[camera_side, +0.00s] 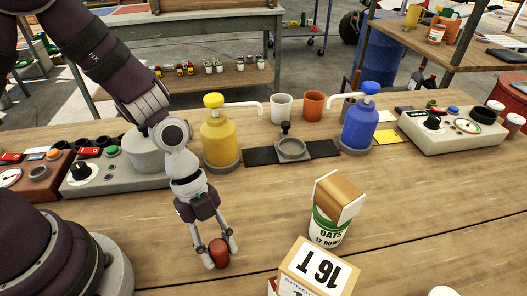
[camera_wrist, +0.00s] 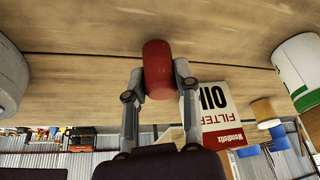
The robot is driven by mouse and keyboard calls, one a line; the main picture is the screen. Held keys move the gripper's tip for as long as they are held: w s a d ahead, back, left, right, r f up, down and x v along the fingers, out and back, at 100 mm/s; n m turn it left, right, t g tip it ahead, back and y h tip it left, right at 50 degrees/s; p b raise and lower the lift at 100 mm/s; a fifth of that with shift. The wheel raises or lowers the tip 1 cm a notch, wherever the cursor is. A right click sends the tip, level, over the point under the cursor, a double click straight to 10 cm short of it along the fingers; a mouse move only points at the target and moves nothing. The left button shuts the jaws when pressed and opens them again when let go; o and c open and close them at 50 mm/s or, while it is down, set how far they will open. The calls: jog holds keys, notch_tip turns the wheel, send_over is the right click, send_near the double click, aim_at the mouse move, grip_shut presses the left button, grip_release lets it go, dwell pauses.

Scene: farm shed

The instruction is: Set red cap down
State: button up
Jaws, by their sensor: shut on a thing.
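The red cap (camera_side: 218,252) is held between the two fingers of my gripper (camera_side: 216,262), which points down at the wooden table. In the wrist view the same red cap (camera_wrist: 158,70) sits between both fingertips of my gripper (camera_wrist: 158,78), one pressed on each side. The cap is very low over the bare tabletop; I cannot tell whether it touches the wood.
An oats carton (camera_side: 331,210) and a white-topped box (camera_side: 315,268) stand to the right of my gripper. A yellow pump bottle (camera_side: 220,138), a black mat (camera_side: 262,156) and a blue pump bottle (camera_side: 361,125) are behind. Bare table (camera_side: 270,205) lies between.

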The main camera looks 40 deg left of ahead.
jog(key=shift+f, duration=0.4)
jog(key=o, duration=0.8)
jog(key=shift+f, duration=0.1)
jog(key=shift+o, duration=0.2)
jog(key=a+r+n+t+y, duration=0.2)
jog(key=a+r+n, duration=0.4)
jog(key=r+n, duration=0.3)
jog(key=a+r+n+t+y, duration=0.2)
jog(key=a+r+n+t, duration=0.3)
jog(key=r+n, duration=0.5)
jog(key=s+a+n, duration=0.1)
jog(key=a+n, duration=0.1)
jog(key=shift+a+r+n, duration=0.2)
jog(key=shift+a+n, duration=0.1)
